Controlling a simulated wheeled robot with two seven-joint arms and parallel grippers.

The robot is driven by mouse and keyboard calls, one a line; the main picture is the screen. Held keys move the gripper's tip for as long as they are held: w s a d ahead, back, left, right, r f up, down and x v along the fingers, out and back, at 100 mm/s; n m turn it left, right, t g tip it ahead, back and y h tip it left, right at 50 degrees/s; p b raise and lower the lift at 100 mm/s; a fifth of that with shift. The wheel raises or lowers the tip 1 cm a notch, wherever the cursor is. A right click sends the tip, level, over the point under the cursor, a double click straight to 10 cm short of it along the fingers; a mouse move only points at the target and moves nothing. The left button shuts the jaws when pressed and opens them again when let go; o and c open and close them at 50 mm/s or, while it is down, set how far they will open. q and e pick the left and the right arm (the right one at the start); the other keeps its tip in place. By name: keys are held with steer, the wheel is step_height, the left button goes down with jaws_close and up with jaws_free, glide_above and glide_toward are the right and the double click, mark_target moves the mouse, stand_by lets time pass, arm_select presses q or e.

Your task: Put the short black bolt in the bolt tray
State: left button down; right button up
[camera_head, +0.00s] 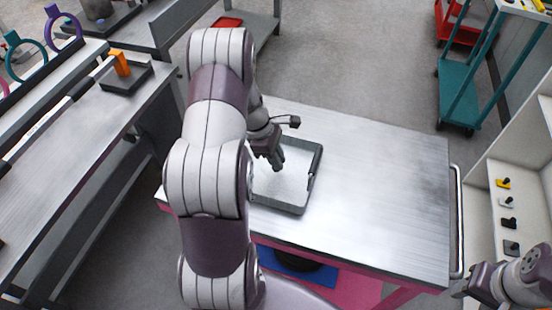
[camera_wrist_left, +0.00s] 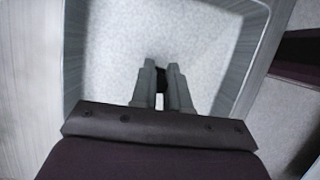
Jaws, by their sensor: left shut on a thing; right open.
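The bolt tray (camera_head: 312,180) is a shallow grey-rimmed tray with a pale floor on the metal table. My left gripper (camera_head: 279,164) is over the tray, pointing down, and my left arm covers the tray's left part. In the left wrist view, my left gripper (camera_wrist_left: 161,68) is shut on a small black piece, apparently the short black bolt (camera_wrist_left: 161,74), mostly hidden between the fingers. The tray's wall (camera_wrist_left: 75,60) surrounds it there; whether the bolt touches the floor I cannot tell. My right gripper (camera_head: 470,287) is open, low at the right, away from the tray.
The metal table (camera_head: 390,190) is bare right of the tray, with a rail (camera_head: 457,220) on its right edge. A shelf at the right holds several small coloured pieces (camera_head: 509,222). A bench (camera_head: 70,150) at the left carries an orange piece (camera_head: 120,63) on a dark base.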

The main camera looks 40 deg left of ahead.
arm_select(q)
steer(key=shift+w+f, duration=0.15)
steer(key=shift+f, duration=0.9)
steer(key=c, duration=1.1)
jaws_free()
